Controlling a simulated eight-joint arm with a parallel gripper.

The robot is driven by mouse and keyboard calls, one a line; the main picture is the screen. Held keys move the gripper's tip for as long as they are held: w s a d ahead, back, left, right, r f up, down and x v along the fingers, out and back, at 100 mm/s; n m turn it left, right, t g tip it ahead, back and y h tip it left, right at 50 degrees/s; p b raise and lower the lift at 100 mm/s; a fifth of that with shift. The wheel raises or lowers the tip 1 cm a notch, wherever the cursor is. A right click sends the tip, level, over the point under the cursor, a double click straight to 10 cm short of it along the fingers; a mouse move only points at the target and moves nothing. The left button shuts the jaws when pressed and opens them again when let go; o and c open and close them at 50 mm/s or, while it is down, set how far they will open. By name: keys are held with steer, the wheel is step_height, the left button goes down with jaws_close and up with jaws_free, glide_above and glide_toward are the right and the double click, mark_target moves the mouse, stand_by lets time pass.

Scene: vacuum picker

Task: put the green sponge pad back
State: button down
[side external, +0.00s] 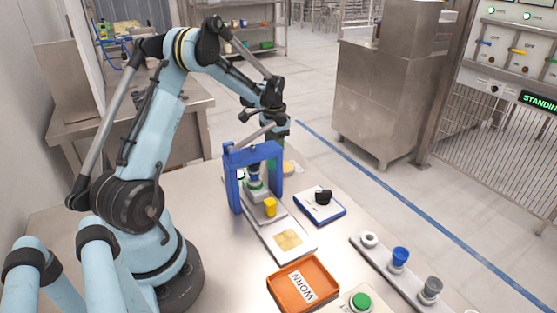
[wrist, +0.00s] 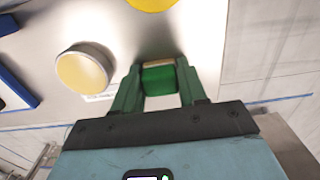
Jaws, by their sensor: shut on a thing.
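In the wrist view the green fingers of my gripper (wrist: 158,80) are shut on the green sponge pad (wrist: 159,79). The pad is a small green block with a tan strip along its far edge. It is over or near the pale metal table top; I cannot tell whether it touches. In the side view my gripper (side external: 273,158) is low behind the blue frame of the vacuum picker (side external: 253,153), and the pad cannot be made out there. The picker's suction head (side external: 254,184) hangs inside the frame.
A round yellow-topped piece (wrist: 82,70) stands beside my gripper.

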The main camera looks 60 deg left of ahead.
steer(key=c, duration=0.6)
jaws_free()
step_height(320, 180, up, 12)
steer(key=shift+r, duration=0.2)
